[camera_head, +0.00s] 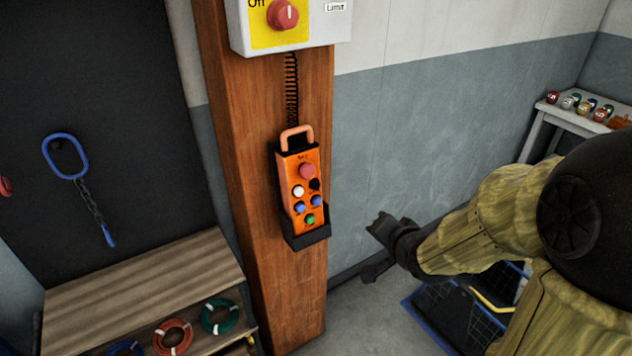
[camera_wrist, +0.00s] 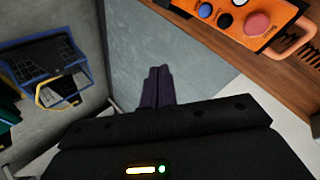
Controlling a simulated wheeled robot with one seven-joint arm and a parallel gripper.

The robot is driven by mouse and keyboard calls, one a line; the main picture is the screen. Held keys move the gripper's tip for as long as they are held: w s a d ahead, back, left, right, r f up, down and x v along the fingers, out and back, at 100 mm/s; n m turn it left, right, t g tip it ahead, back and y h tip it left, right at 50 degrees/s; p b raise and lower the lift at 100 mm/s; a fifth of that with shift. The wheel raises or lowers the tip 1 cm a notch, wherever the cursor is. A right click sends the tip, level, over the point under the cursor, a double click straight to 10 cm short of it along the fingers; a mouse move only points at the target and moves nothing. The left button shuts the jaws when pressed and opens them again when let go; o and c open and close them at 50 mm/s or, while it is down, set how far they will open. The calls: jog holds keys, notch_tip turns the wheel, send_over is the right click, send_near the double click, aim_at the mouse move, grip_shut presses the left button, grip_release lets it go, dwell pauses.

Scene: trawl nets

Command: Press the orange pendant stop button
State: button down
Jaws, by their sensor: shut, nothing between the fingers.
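The orange pendant (camera_head: 295,213) sits in a black holder (camera_head: 307,238) on a wooden post. Its large red stop button (camera_head: 307,170) is near the top, above white, black, blue and green buttons. In the wrist view the pendant (camera_wrist: 262,40) is at the upper right, with the red stop button (camera_wrist: 257,23) showing. My gripper (camera_head: 374,222) is to the right of the pendant and apart from it, in front of the wall. In the wrist view my gripper's fingers (camera_wrist: 160,74) are together and empty, pointing toward the wall.
A control box (camera_head: 290,22) with a red knob is above the pendant on the wooden post (camera_head: 232,130). A bench (camera_head: 140,290) with coloured rings stands at left. A blue wire basket (camera_head: 425,310) is on the floor at right. A shelf (camera_head: 570,120) holds small cans.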

jog(key=w+a+r+m+t+y+b, duration=0.1)
jog(key=a+r+m+t+y, duration=0.2)
jog(key=a+r+y, duration=0.3)
jog(key=shift+w+a+r+m+y, duration=0.15)
jog(key=shift+w+a+m+y, duration=0.15)
jog(key=shift+m, duration=0.2)
jog(key=shift+w+r+p, duration=0.15)
jog(key=shift+p, duration=0.25)
jog(key=p, duration=0.2)
jog(key=w+p, duration=0.1)
jog(key=p, duration=0.1)
jog(key=shift+a+r, duration=0.2)
jog(key=shift+a, duration=0.05)
jog(key=p, duration=0.4)
jog(key=shift+w+a+f, duration=0.25)
jog(key=shift+w+a, duration=0.05)
jog(key=shift+w, duration=0.05)
jog(key=p, duration=0.5)
send_near(309, 172)
jog(key=x, duration=0.6)
jog(key=shift+r, duration=0.1)
jog(key=shift+w+a, duration=0.2)
jog(key=shift+w, duration=0.15)
